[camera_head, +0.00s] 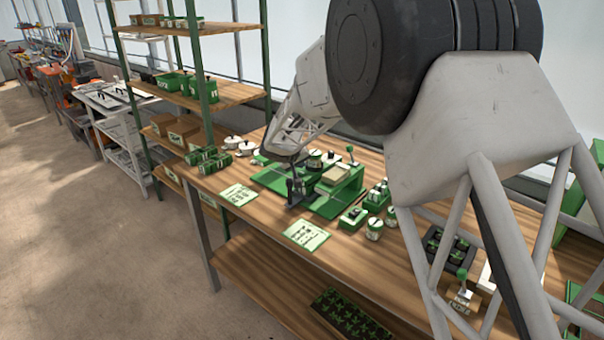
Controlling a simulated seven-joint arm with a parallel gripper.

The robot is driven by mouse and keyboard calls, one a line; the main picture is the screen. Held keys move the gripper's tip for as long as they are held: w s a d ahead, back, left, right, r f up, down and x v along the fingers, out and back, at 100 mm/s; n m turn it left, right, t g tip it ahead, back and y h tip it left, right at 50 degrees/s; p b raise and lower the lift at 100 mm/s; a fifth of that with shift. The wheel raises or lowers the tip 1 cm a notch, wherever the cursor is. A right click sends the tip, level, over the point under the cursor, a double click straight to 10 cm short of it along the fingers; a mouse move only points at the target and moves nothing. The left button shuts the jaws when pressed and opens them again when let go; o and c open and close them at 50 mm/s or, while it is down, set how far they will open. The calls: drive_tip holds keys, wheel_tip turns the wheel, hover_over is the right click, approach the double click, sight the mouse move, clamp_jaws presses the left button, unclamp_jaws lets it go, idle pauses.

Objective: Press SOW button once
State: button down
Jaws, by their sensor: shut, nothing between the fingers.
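The green tray seeder (343,192) sits on the wooden bench, with a lever with a green knob at its right end. My gripper (295,194) points down at the front of the seeder, over or beside its green base; I cannot tell whether it touches. The gripper is shut and small in this view. Small green boxes with pale tops (352,216) stand just right of the seeder. The SOW button cannot be made out; it is too small to tell or hidden behind my arm.
Two printed cards (306,235) lie along the bench's front edge. A white-labelled jar (374,229) stands to the right of the seeder. Green blocks (208,159) and white-lidded pots are at the left. A shelf rack (196,93) rises behind the bench's left end. A dark tray (447,247) lies farther right.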

sight(300, 172)
drive_tip(key=shift+f, duration=0.9)
idle(1.1)
drive_tip(key=shift+r, duration=0.1)
idle(0.3)
drive_tip(key=shift+r, duration=0.8)
drive_tip(key=shift+r, duration=0.1)
drive_tip(key=shift+r, duration=2.4)
